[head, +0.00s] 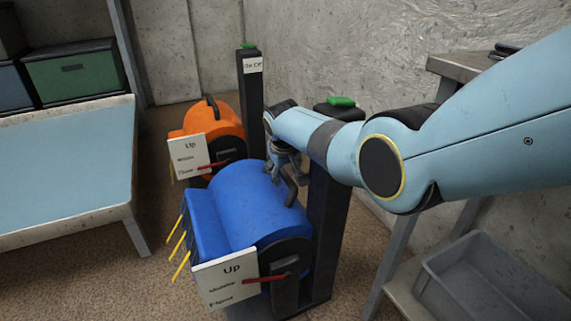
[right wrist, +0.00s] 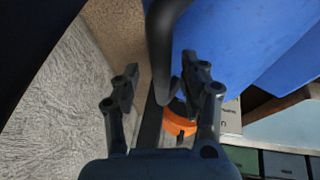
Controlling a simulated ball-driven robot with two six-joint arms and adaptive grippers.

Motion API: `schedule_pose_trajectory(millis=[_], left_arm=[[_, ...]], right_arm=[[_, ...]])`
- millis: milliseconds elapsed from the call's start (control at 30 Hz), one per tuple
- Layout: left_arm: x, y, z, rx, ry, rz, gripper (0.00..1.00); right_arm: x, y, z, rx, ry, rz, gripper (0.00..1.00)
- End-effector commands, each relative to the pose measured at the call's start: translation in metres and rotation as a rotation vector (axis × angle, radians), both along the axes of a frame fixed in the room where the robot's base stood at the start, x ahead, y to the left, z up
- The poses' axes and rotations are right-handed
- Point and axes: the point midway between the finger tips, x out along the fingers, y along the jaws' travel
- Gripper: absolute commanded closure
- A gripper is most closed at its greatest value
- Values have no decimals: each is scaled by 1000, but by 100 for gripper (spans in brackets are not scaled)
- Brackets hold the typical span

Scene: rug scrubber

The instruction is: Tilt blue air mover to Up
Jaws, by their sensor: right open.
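The blue air mover (head: 240,210) stands on the carpet in the middle of the head view and fills the upper right of the right wrist view (right wrist: 240,40). Its white label (head: 226,285) reads Up at the top with two smaller lines below. A red pointer (head: 264,279) lies nearly level beside the middle line. Its dark curved handle (head: 290,187) rises from the top. My right gripper (head: 286,163) is open above the handle. In the right wrist view the handle (right wrist: 160,50) runs between the open fingers; contact cannot be told. My left gripper is out of view.
An orange air mover (head: 213,122) stands behind, with its own label. Dark posts (head: 330,225) with green-topped switches stand beside both movers. A light-blue table (head: 65,165) is at left. A shelf with a grey bin (head: 490,280) is at right.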

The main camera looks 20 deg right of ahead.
Motion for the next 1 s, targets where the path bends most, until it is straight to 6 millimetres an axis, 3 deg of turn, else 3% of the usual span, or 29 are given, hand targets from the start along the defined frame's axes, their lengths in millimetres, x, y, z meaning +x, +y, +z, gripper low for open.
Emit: schedule_pose_trajectory(millis=[267, 700, 1000], left_arm=[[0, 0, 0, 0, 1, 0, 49], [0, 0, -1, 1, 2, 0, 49], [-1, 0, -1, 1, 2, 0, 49]], right_arm=[[-12, 6, 25, 2, -2, 0, 56], [-42, 17, 96, 0, 0, -1, 56], [-47, 18, 106, -1, 2, -1, 56]])
